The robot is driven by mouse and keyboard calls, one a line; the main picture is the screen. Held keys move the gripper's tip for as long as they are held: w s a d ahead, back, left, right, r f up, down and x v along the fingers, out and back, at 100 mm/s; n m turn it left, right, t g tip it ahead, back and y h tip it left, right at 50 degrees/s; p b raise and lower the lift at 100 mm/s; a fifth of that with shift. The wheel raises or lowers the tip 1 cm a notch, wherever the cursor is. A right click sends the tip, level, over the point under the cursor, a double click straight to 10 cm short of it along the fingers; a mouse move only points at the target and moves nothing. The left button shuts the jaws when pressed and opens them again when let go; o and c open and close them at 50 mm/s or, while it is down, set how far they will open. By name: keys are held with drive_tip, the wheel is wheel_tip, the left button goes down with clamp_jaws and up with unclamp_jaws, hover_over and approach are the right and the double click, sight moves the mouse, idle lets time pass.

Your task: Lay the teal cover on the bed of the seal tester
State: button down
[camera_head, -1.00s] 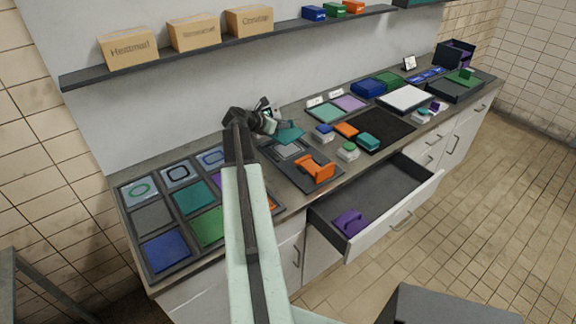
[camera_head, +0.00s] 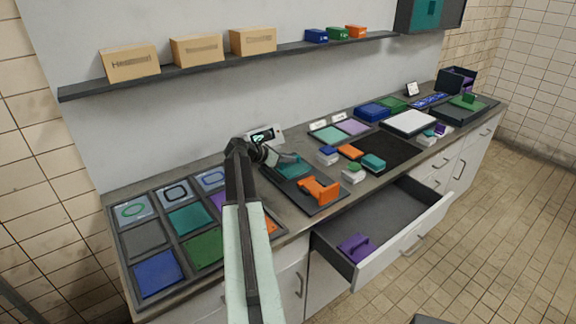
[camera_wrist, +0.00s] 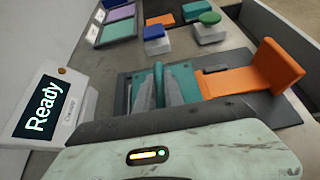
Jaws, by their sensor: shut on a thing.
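The teal cover (camera_wrist: 192,82) is a flat piece between my gripper's fingers in the wrist view. In the head view the teal cover (camera_head: 290,166) sits low over the dark plate of the seal tester (camera_head: 300,192). My gripper (camera_wrist: 164,88) is shut on the cover; in the head view its tip (camera_head: 290,159) is partly hidden by the wrist. The tester's bed is mostly covered by the teal cover, and I cannot tell whether the cover touches it. The orange clamp (camera_wrist: 255,76) stands at the tester's near end, also in the head view (camera_head: 319,189).
A display reading "Ready" (camera_wrist: 40,108) stands behind the tester. A tray of coloured sheets (camera_head: 150,242) lies to the left. Small blocks with blue and green tops (camera_head: 354,173) stand to the right. An open drawer (camera_head: 380,225) holds a purple handled piece (camera_head: 354,246).

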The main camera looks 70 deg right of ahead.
drive_tip(key=shift+w+d+f, duration=0.1)
drive_tip(key=shift+w+d, duration=0.1)
drive_tip(key=shift+d, duration=0.4)
drive_tip(key=shift+w+d, duration=0.15)
drive_tip(key=shift+d, duration=0.45)
drive_tip(key=f+b, duration=0.4)
drive_tip(key=shift+w+d, duration=0.1)
drive_tip(key=shift+d, duration=0.1)
drive_tip(key=shift+r, duration=0.2)
drive_tip(key=shift+f, duration=0.1)
drive_tip(key=c, duration=1.5)
unclamp_jaws()
drive_tip(key=shift+o, duration=0.2)
drive_tip(key=shift+r+p, duration=0.3)
drive_tip(key=shift+p, duration=0.05)
drive_tip(key=p+v, duration=0.5)
drive_tip(key=v, duration=0.7)
drive_tip(key=shift+f, duration=0.25)
